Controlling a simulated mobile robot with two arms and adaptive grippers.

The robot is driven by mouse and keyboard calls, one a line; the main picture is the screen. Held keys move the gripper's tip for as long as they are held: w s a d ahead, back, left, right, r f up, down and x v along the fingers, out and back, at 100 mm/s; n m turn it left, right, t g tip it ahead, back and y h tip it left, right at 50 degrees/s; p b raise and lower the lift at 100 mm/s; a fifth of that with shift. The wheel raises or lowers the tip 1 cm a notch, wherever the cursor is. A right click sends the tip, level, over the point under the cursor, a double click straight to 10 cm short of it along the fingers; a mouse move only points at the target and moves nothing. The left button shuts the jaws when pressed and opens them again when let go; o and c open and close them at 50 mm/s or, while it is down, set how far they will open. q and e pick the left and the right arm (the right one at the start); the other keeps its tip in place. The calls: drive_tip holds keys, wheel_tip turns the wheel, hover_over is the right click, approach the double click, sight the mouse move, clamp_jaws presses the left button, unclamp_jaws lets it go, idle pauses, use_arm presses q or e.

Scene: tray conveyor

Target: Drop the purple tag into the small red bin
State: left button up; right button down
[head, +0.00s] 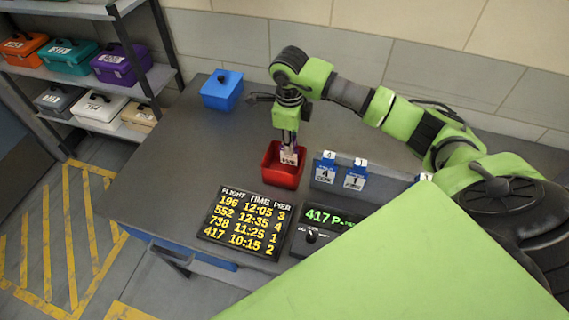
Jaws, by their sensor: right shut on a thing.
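The small red bin (283,180) stands on the dark table near its middle. My right gripper (289,150) reaches down from above, with its fingertips over the bin's opening. It is shut on a small tag (289,157) with a pale face and dark marks. I cannot make out a clear purple on it. The tag hangs at or just inside the bin's mouth; I cannot tell its exact height. My left gripper is not in view.
A blue bin (222,91) stands behind, to the left. Blue-and-white tags (325,172) hang on a grey rack right of the red bin. A flight board (245,222) and a display reading 417 (325,218) lie in front. Shelves with coloured cases stand far left.

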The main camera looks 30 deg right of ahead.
drive_tip(key=c, duration=1.7)
unclamp_jaws()
drive_tip(key=r, duration=0.8)
drive_tip(key=a+r, duration=0.1)
drive_tip(key=r, duration=0.3)
drive_tip(key=shift+s, duration=0.35)
